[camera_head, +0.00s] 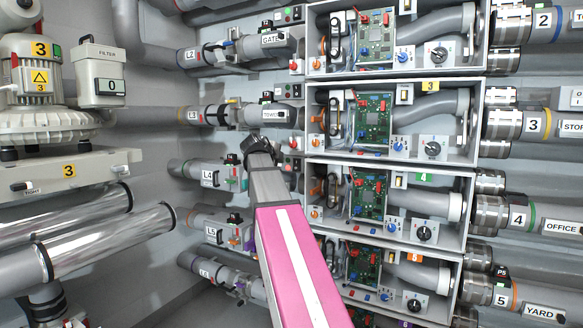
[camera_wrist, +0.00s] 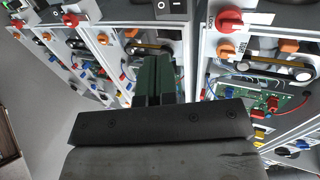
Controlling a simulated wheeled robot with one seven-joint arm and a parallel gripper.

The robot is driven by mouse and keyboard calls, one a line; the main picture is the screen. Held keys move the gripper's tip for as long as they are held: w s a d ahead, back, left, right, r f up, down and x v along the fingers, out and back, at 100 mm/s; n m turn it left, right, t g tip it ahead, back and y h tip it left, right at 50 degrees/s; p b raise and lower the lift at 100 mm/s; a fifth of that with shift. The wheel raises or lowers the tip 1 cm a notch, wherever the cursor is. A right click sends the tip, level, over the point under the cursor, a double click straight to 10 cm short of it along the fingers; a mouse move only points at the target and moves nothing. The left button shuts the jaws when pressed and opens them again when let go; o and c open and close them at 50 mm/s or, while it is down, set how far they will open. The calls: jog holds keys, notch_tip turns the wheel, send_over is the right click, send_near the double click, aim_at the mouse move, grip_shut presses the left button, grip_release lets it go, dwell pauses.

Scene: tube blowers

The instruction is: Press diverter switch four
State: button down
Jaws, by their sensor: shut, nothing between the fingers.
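My gripper (camera_wrist: 153,80) is shut and empty in the wrist view, its dark fingers together in front of the stacked cabinets. In the head view my arm covers most of it. The cabinet with the green 4 label (camera_head: 424,178) is right of my arm in the head view. It holds a green circuit board (camera_head: 366,194), a blue knob (camera_head: 392,225) and a black rotary knob (camera_head: 424,233). A small pale switch (camera_head: 401,181) sits left of its label. I cannot tell which part is diverter switch four. A black rocker switch (camera_wrist: 170,8) shows beyond the fingertips in the wrist view.
The yellow-labelled cabinet 3 (camera_head: 430,86) is above and the orange-labelled one (camera_head: 415,257) below. Pipe L4 (camera_head: 208,177) and other pipes are left of my arm. A blower (camera_head: 40,85) stands far left. Red and orange knobs (camera_wrist: 230,20) protrude near my fingers.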

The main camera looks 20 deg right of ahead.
aim_at(297, 168)
jog(key=x, duration=1.4)
jog(key=shift+w+d+f, duration=0.1)
jog(key=shift+w+d, duration=0.05)
jog(key=shift+w, duration=0.05)
dwell(0.4)
